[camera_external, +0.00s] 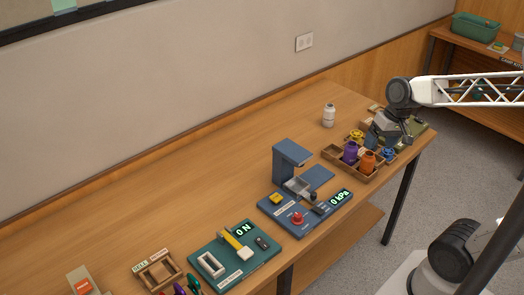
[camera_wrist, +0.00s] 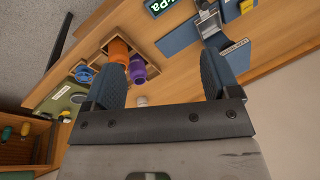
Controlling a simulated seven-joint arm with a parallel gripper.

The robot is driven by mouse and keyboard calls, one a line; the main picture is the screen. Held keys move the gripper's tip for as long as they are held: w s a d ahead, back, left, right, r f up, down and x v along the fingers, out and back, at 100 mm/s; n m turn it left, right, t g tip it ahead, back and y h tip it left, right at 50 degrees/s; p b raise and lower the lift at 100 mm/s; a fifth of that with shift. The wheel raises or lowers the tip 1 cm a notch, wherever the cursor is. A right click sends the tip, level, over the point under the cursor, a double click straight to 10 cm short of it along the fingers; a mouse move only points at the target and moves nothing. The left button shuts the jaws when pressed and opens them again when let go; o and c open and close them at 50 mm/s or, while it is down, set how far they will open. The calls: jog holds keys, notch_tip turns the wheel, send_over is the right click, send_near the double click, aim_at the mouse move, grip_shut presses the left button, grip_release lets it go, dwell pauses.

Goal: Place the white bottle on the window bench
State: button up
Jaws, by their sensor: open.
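The white bottle (camera_external: 328,115) stands upright on the long wooden bench (camera_external: 235,125), near its back edge by the wall. It has a grey band around it. In the wrist view a small whitish shape (camera_wrist: 142,101), likely the bottle, shows low between the fingers, partly hidden by the gripper body. My gripper (camera_external: 385,137) is open and empty, above the bench's right end, to the right of the bottle and apart from it. It also shows in the wrist view (camera_wrist: 157,65). No label shows which surface is the window bench.
A wooden divided tray (camera_external: 333,155) holds orange (camera_external: 368,162) and purple (camera_external: 350,153) bottles below my gripper. A blue kPa device (camera_external: 308,208) and a green device (camera_external: 235,255) stand further left. Another bench with a green bin (camera_external: 474,27) is at back right. Bench room left of the bottle is clear.

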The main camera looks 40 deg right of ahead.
jog(key=s+n+h, duration=0.2)
jog(key=s+n, duration=0.2)
jog(key=s, duration=0.2)
jog(key=shift+s+r+t, duration=0.15)
jog(key=shift+r+t, duration=0.05)
jog(key=shift+t, duration=0.1)
dwell(1.0)
